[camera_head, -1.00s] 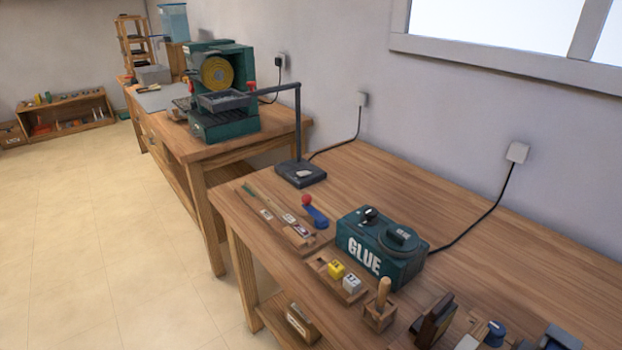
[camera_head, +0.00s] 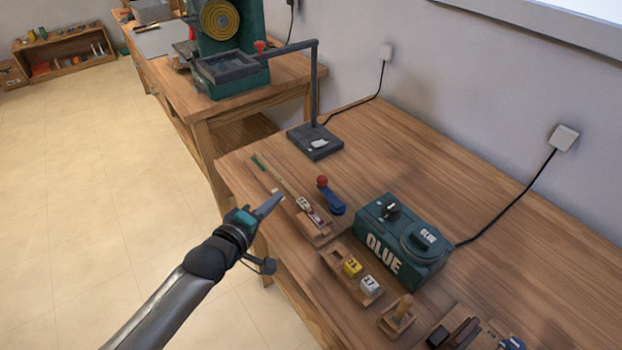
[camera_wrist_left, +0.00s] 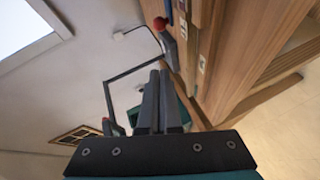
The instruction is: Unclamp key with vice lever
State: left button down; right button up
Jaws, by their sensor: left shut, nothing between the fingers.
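A blue lever with a red ball knob (camera_head: 323,182) stands on the near workbench, left of the glue box; I take it for the vice lever. It also shows in the left wrist view (camera_wrist_left: 162,28) at the top. Left of it, a long pale wooden key (camera_head: 289,185) with small labelled blocks lies along the bench edge. Whether it is clamped cannot be told. My left gripper (camera_head: 271,203) is shut and empty, in front of the bench's left edge, apart from the key and lever. Its closed fingers show in the left wrist view (camera_wrist_left: 160,92). My right gripper is out of view.
A green glue box (camera_head: 403,240) stands right of the lever. A holder with a yellow block (camera_head: 352,267) and a white block sits in front of it. A dark lamp-like stand (camera_head: 315,142) rises behind the lever. A green machine (camera_head: 230,70) stands on the far bench.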

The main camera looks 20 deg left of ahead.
aim_at(331, 193)
pick_arm(q)
jog(key=b+x, duration=0.3)
jog(key=x, duration=0.7)
jog(key=shift+w+f, duration=0.15)
jog(key=shift+w, duration=0.1)
jog(key=shift+w+d+f+b, duration=0.2)
jog(key=shift+w+d+f, duration=0.05)
jog(key=shift+d, duration=0.3)
jog(key=shift+w+d+f+b, duration=0.2)
jog(key=shift+w+d+f, duration=0.1)
jog(key=shift+d, duration=0.2)
jog(key=shift+w+d+f, duration=0.1)
jog(key=shift+w+d, duration=0.2)
jog(key=shift+d, duration=0.15)
